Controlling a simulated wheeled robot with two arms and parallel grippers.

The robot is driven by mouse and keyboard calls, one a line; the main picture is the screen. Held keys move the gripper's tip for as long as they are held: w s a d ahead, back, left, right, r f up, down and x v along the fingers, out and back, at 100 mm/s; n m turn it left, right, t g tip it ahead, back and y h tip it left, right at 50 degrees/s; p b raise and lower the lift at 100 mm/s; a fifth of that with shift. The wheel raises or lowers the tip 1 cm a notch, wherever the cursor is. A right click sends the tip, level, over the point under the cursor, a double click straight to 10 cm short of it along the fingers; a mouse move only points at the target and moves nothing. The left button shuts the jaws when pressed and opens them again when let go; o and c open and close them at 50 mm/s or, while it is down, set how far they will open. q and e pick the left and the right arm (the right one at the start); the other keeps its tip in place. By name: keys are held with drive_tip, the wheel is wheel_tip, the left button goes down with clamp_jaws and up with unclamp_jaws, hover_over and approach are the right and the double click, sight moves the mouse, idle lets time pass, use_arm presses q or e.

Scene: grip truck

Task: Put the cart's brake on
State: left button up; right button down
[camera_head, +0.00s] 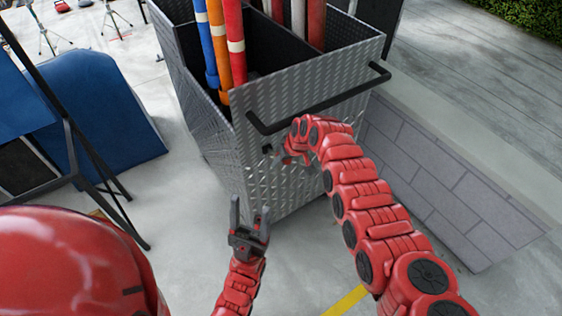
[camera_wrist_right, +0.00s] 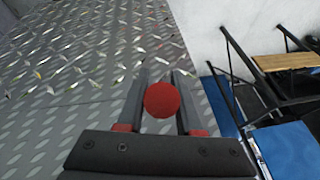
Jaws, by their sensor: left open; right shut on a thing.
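The cart (camera_head: 290,115) is a grey diamond-plate box with a black push handle (camera_head: 318,103) along its near upper edge. My right gripper (camera_head: 272,151) is at the cart's near panel, below the handle. In the right wrist view, a red round knob (camera_wrist_right: 162,100) sits between the two fingers of this gripper (camera_wrist_right: 161,88), which is shut on it. The diamond-plate panel (camera_wrist_right: 85,55) fills the left of that view. Whatever the knob is fixed to is hidden. My left gripper (camera_head: 250,208) is open and empty, in front of the cart's lower near corner.
Blue, orange and red poles (camera_head: 235,45) stand in the cart. A blue padded block (camera_head: 95,115) and black metal frame stand at left. A low grey block wall (camera_head: 440,190) runs along the cart's right. Concrete floor lies clear between cart and blue block.

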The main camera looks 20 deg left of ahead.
drive_tip(key=shift+f, duration=0.1)
idle(0.4)
wheel_tip(320, 180, down, 9)
drive_tip(key=w+a+n+t+y+b, duration=0.1)
drive_tip(key=t+y+b, duration=0.5)
drive_tip(key=b, duration=2.6)
drive_tip(key=y, duration=0.3)
drive_tip(key=shift+a+t+y, duration=0.3)
drive_tip(key=shift+t, duration=0.1)
drive_tip(key=shift+w+f, duration=0.1)
